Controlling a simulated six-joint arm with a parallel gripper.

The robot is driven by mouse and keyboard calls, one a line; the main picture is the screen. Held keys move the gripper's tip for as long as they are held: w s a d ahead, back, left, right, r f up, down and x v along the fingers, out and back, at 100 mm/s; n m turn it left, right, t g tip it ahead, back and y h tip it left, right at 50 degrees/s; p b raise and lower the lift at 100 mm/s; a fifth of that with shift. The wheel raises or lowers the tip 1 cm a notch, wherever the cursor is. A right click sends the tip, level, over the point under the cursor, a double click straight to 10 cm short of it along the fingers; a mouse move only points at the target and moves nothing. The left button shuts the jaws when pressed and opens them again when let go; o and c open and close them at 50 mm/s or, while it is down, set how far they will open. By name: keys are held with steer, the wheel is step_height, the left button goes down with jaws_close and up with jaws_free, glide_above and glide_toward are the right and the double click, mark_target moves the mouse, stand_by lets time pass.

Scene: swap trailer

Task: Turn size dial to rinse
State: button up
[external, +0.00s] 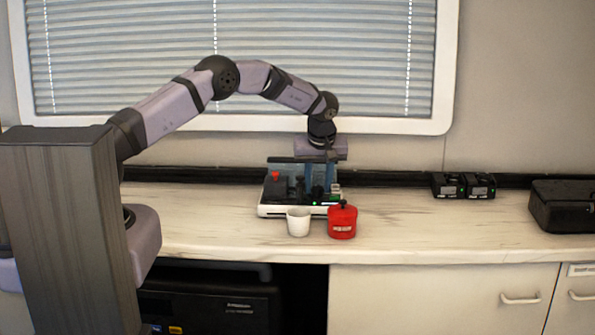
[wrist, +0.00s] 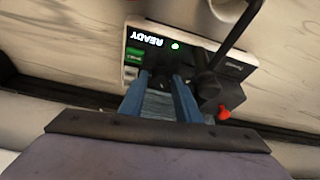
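A small white and black machine (external: 265,209) stands on the counter. In the wrist view its front panel (wrist: 205,48) carries a lit screen reading READY (wrist: 147,38), a green light and a green label or button (wrist: 133,54). My gripper (external: 319,188) points down over the machine's right part. In the wrist view its two blue fingers (wrist: 160,82) are spread apart over the panel. Something dark shows between the fingertips; I cannot tell whether it is the size dial or whether the fingers touch it. The dial's pointer and any rinse mark cannot be made out.
A white cup (external: 298,223) and a red canister (external: 342,222) stand in front of the machine. A red knob (wrist: 223,113) and a black lever (wrist: 236,38) are near my fingers. Black battery units (external: 463,185) and a black case (external: 562,205) are farther right, with clear counter between.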

mark_target(322, 200)
steer(key=shift+c, duration=0.2)
jaws_close()
steer(key=shift+w+d+f+n+y+b, duration=0.15)
steer(key=shift+n+y+b, duration=0.15)
steer(key=shift+n+b, duration=0.3)
steer(key=shift+n+y, duration=0.3)
steer(key=shift+n, duration=0.6)
steer(key=c, duration=0.7)
jaws_free()
steer(key=o, duration=0.7)
steer(key=shift+o, duration=0.2)
steer(key=shift+r, duration=0.2)
steer(key=b+v, duration=0.1)
steer(key=v, duration=0.6)
